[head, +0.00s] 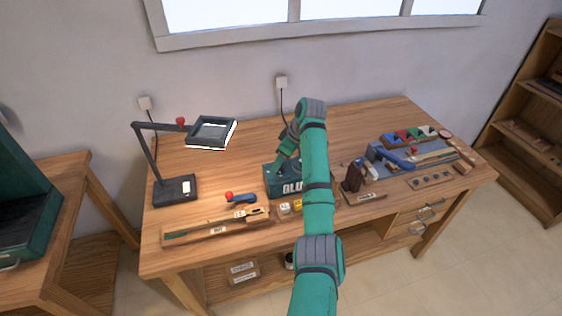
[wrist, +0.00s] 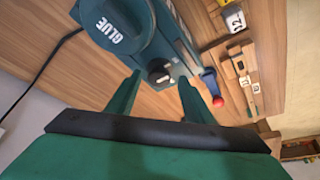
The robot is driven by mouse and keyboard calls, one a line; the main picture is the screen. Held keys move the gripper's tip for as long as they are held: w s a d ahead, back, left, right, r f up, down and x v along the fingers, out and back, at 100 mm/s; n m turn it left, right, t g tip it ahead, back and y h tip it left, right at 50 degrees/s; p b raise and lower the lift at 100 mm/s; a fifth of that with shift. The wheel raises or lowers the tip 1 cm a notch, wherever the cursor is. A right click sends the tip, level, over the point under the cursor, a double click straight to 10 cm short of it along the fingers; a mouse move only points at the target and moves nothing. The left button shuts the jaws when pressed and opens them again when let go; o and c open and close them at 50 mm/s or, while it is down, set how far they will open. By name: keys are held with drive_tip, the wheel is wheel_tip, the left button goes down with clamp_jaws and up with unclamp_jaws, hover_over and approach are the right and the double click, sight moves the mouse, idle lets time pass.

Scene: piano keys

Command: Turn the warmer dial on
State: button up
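The teal glue warmer (head: 273,180) stands on the workbench in the head view, lettered "GLU" as far as it shows; my arm hides its right part. In the wrist view the warmer (wrist: 118,24) shows the full word "GLUE". A round dark dial (wrist: 158,71) is on its near side. My gripper (wrist: 159,82) is open and empty, with its two teal fingers apart, one to each side of the dial in the picture. I cannot tell whether the fingers touch it. In the head view my gripper is at the warmer, and its fingertips are hard to make out.
A blue tool with a red knob (head: 240,198) lies left of the warmer. A long wooden piano key (head: 215,228) lies at the front edge. A black lamp (head: 175,190) stands at the left. Tools and blocks fill the right side. The back middle of the bench (head: 262,134) is clear.

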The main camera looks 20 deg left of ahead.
drive_tip(key=shift+d, duration=0.1)
drive_tip(key=c, duration=0.9)
drive_tip(key=shift+m, duration=0.4)
drive_tip(key=m, duration=0.2)
drive_tip(key=m+t, duration=0.1)
drive_tip(key=shift+s+f+m+t+h, duration=0.1)
drive_tip(key=shift+s+m+t+h, duration=0.1)
drive_tip(key=shift+m+t+h, duration=0.15)
drive_tip(key=m, duration=0.1)
drive_tip(key=m+h, duration=0.1)
drive_tip(key=m, duration=0.1)
drive_tip(key=m+t, duration=0.1)
drive_tip(key=shift+s+a+m, duration=0.1)
drive_tip(key=shift+a+m, duration=0.15)
drive_tip(key=m, duration=0.1)
drive_tip(key=m+h, duration=0.1)
drive_tip(key=m, duration=0.1)
drive_tip(key=shift+a+m+t+h, duration=0.15)
drive_tip(key=shift+m+t+h, duration=0.1)
drive_tip(key=shift+m+t, duration=0.1)
drive_tip(key=m+h, duration=0.1)
drive_tip(key=m, duration=0.1)
drive_tip(key=m+h, duration=0.1)
drive_tip(key=m, duration=0.2)
drive_tip(key=shift+a, duration=0.15)
drive_tip(key=shift+m, duration=0.25)
